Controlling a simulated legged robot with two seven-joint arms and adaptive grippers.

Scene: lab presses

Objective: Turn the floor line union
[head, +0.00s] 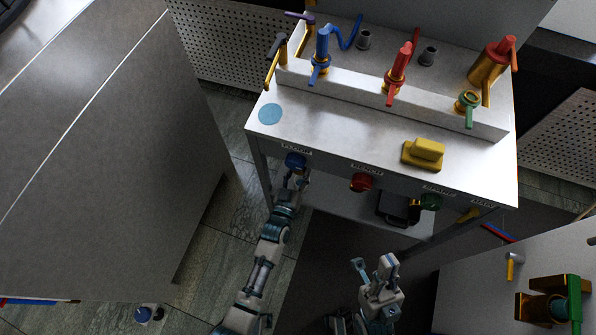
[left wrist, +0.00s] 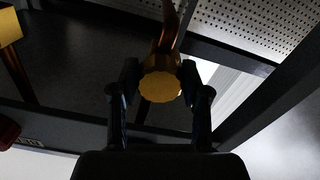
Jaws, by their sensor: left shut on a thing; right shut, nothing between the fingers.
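The union is a round, ridged brass-coloured nut (left wrist: 160,86) on a curved copper-brown pipe (left wrist: 170,30) in the left wrist view. My left gripper (left wrist: 158,92) has one dark finger on each side of the nut and is shut on it. My right gripper (head: 375,270) is shut and empty, low in front of the bench.
The white bench (head: 330,130) carries a yellow block (head: 424,153) and several coloured valves. Red (head: 362,182) and green (head: 431,202) knobs sit on its front. A large grey panel (head: 110,150) stands left. Another surface with a brass and green valve (head: 555,305) is at lower right.

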